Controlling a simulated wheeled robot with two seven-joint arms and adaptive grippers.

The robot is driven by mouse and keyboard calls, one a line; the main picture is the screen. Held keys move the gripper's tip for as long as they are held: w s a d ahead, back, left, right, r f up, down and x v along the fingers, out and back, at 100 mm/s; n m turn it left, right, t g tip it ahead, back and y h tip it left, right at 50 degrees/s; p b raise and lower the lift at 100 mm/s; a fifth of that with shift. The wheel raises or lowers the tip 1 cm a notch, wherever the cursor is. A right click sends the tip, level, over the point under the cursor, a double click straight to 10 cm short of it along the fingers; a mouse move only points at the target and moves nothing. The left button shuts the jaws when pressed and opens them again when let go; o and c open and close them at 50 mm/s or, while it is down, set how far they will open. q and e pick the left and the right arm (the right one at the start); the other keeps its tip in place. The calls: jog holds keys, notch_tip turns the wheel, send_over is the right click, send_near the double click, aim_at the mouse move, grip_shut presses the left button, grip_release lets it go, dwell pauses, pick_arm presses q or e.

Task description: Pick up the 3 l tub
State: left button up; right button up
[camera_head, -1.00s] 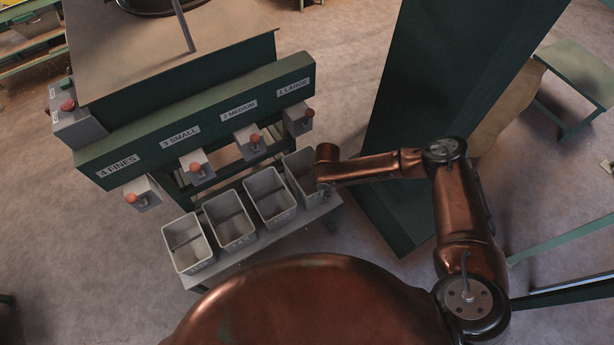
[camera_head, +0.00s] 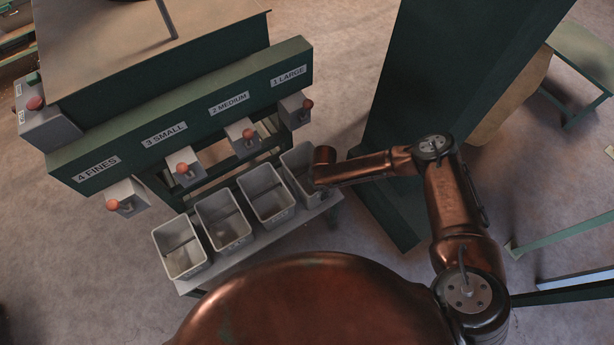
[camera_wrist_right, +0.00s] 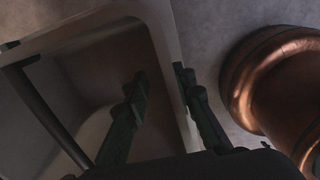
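Several grey open-topped tubs stand in a row on a low shelf: the leftmost tub (camera_head: 181,247), the second tub (camera_head: 223,220), the third tub (camera_head: 266,193) and the rightmost tub (camera_head: 299,172). Their front labels are too small to read, so I cannot tell which is the 3 l one. My right gripper (camera_head: 316,187) is at the right rim of the rightmost tub, partly hidden by my wrist. In the right wrist view, its dark fingers (camera_wrist_right: 162,82) are apart, one inside a tub (camera_wrist_right: 95,60) and one outside, with the wall between them. My left gripper is not in view.
A green hopper front (camera_head: 185,125) with size signs and red-knobbed grey boxes (camera_head: 243,137) stands behind and above the tubs. A large green post (camera_head: 440,80) rises right of the rightmost tub, close behind my right forearm. The shelf (camera_head: 190,286) has a narrow front edge.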

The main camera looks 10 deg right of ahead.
notch_tip(320, 180, down, 4)
jog(key=shift+w+d+r+b, duration=0.1)
jog(key=shift+r+b, duration=0.15)
jog(key=shift+b, duration=0.15)
jog(key=shift+r, duration=0.1)
jog(key=shift+c, duration=0.7)
grip_shut()
